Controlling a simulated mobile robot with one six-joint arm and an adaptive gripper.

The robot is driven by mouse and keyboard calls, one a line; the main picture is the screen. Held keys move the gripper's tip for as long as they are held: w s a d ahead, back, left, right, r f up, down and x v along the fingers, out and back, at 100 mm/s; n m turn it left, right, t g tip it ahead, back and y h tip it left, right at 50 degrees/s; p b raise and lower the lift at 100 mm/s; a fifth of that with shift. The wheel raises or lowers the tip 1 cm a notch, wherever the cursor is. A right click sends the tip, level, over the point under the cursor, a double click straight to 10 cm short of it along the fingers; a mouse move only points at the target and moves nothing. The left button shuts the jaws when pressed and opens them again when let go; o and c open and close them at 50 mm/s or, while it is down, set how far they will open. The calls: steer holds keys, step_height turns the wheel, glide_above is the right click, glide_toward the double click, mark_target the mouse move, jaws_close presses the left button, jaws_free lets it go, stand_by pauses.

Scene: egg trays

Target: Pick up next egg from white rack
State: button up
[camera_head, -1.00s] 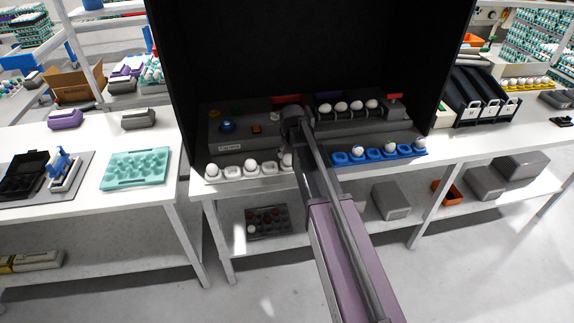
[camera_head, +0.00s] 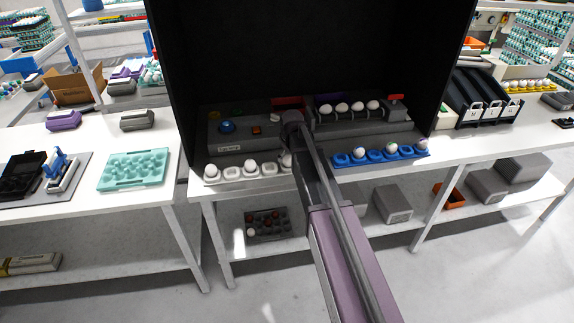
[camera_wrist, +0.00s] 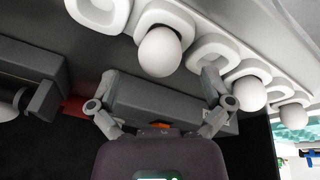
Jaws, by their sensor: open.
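The white rack (camera_head: 241,178) stands at the front of the bench, to the left of my arm. White eggs sit in some of its cups, with empty cups between; its right end is hidden by my arm. In the wrist view, the rack (camera_wrist: 205,18) runs across the top and right. My gripper (camera_wrist: 160,78) is open and empty. One egg (camera_wrist: 159,51) appears between and just beyond its fingertips. Another egg (camera_wrist: 249,93) is just right of the right finger, and a further egg (camera_wrist: 292,115) is farther right. In the head view, my fingers are hidden behind my arm.
A blue rack (camera_head: 376,156) with several eggs lies right of my arm. A row of eggs (camera_head: 341,107) sits on the grey equipment behind. A dark hood (camera_head: 300,50) encloses the back and sides. A teal tray (camera_head: 134,170) is on the left table.

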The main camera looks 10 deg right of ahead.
mark_target(289, 157)
steer(key=shift+b+x, duration=1.15)
steer(key=shift+x, duration=0.4)
steer(key=shift+c, duration=0.2)
steer(key=c, duration=0.7)
